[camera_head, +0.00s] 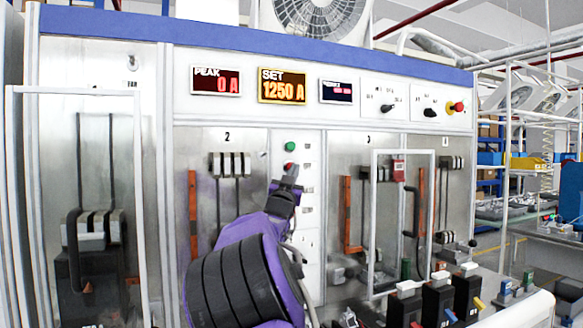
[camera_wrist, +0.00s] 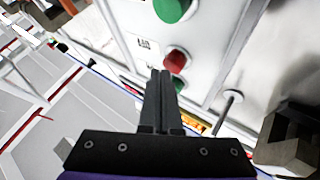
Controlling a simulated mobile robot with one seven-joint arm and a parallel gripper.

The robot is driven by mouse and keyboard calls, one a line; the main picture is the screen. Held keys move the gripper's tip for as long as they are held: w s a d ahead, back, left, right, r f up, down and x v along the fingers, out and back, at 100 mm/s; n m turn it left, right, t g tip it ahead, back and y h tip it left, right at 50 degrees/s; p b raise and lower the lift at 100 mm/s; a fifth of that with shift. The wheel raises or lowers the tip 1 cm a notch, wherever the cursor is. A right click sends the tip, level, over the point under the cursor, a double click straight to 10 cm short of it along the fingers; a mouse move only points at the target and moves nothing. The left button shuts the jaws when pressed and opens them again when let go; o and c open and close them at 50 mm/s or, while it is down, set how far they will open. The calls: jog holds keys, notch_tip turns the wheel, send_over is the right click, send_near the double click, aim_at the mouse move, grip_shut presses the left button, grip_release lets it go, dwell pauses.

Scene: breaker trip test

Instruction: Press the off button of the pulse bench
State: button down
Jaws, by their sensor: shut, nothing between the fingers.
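The pulse bench (camera_head: 330,60) is a tall cabinet with a blue top edge and digital displays. A narrow white panel in its middle carries a green button (camera_head: 290,146) and, below it, a red button (camera_head: 288,166). My gripper (camera_head: 291,172) is shut and empty, its tips in front of the panel close to the red button. In the wrist view, the red button (camera_wrist: 176,58) is just beyond and slightly right of the shut fingertips (camera_wrist: 160,73). A green button (camera_wrist: 172,8) shows above it, another green one is partly behind the fingers. Contact cannot be told.
Displays read PEAK 0 A and SET 1250 A (camera_head: 282,87). A red knob (camera_head: 456,106) sits on the upper right panel. A white frame (camera_head: 374,220) stands right of the arm. Black breakers (camera_head: 437,300) stand on the front ledge at lower right.

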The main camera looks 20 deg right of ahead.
jog(key=shift+w+p, duration=0.4)
jog(key=shift+w, duration=0.1)
dwell(0.7)
jog(key=shift+s, duration=0.1)
jog(key=shift+s+b, duration=0.8)
jog(key=shift+b, duration=0.25)
jog(key=s+b, duration=0.4)
jog(key=s, duration=0.1)
jog(key=shift+d+b, duration=0.1)
jog(key=shift+b, duration=0.25)
dwell(0.4)
